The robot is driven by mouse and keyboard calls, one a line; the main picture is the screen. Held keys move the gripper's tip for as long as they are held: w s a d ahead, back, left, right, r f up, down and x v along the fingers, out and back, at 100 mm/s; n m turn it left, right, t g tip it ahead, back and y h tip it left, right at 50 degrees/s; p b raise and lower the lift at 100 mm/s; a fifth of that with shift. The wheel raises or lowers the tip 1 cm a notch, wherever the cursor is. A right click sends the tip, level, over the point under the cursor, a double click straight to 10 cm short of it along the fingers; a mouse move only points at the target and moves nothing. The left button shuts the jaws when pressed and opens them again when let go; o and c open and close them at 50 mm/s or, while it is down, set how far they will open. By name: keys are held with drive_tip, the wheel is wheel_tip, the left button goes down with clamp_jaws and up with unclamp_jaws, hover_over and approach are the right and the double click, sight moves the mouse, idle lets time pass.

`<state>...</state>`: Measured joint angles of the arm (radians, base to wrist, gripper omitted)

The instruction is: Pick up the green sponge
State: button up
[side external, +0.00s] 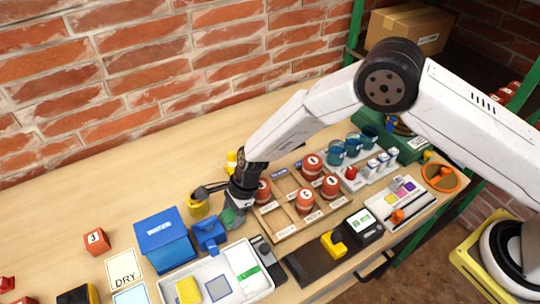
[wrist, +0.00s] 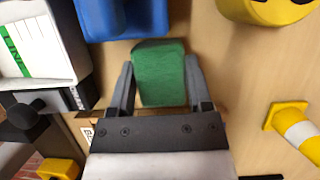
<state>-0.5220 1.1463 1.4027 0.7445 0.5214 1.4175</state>
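The green sponge (wrist: 160,75) lies between the two fingers of my gripper (wrist: 160,80) in the wrist view, one finger along each side. The fingers are spread about the sponge's width apart and reach very near its sides; I cannot tell whether they press on it. In the side view my gripper (side external: 233,212) points down at the table, and part of the green sponge (side external: 230,218) shows at its tips. The rest of the sponge is hidden there by my gripper.
A blue object (side external: 208,234) stands close beside the sponge. A yellow round container (side external: 198,205) is behind it to the left. A wooden divided tray with red-brown jars (side external: 305,200) is to the right. A white tray (side external: 262,270) lies in front. The table's back left is clear.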

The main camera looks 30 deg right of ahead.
drive_tip(key=shift+c, duration=0.9)
drive_tip(key=shift+r, duration=0.15)
drive_tip(key=shift+r, duration=0.8)
drive_tip(key=s+d+r, duration=0.7)
drive_tip(key=s+r, duration=0.4)
drive_tip(key=s, duration=0.1)
drive_tip(key=shift+d, duration=0.1)
